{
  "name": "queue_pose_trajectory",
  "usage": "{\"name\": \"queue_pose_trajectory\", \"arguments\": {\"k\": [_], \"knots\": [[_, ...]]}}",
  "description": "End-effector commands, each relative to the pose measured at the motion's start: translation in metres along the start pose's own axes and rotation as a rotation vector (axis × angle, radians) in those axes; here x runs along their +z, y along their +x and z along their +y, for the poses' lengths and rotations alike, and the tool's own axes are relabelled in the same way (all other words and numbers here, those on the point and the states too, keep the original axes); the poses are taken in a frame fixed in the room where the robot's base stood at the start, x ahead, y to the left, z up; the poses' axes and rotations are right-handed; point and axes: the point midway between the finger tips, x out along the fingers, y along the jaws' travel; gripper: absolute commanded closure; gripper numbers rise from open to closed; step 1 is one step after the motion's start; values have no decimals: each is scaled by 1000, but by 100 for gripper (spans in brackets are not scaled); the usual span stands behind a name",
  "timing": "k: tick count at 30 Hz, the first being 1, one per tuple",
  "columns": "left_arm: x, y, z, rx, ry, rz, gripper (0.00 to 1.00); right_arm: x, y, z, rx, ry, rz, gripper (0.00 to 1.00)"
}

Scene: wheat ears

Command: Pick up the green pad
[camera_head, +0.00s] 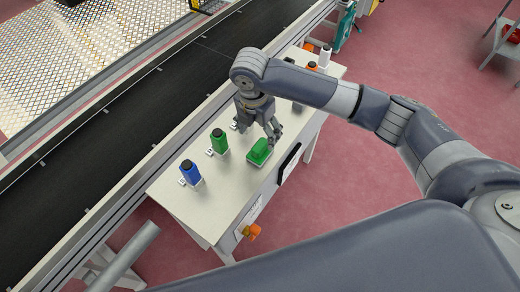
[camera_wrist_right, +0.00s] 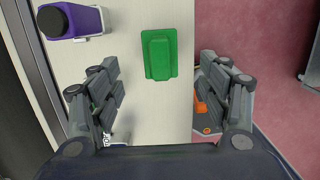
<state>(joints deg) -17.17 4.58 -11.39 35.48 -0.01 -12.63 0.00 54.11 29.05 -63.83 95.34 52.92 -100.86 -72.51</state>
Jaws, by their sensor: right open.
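The green pad (camera_head: 258,151) lies on the white table near its right edge in the head view. It shows as a green block with a raised middle in the right wrist view (camera_wrist_right: 159,54). My right gripper (camera_head: 259,130) is open and empty above the table, just behind the pad. In the right wrist view its two fingers (camera_wrist_right: 166,100) are spread wide, with the pad ahead of them and between their lines. The fingers appear apart from the pad. My left gripper is not in view.
A green bottle (camera_head: 219,142) and a blue bottle (camera_head: 190,173) stand on the white table (camera_head: 214,204) left of the pad. A purple bottle (camera_wrist_right: 72,22) shows in the right wrist view. A black conveyor (camera_head: 140,88) runs along the table. Several bottles stand at the far end.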

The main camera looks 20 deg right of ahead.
Motion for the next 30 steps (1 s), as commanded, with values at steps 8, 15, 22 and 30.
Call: {"name": "queue_pose_trajectory", "arguments": {"k": [8,15,22,30], "knots": [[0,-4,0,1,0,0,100,-1,39,-1,-1,1,1,30],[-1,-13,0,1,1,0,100,-5,62,-1,-3,2,2,30],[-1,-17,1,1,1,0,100,-6,92,-1,0,1,0,30],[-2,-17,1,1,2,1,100,-6,95,0,2,1,0,30]]}}
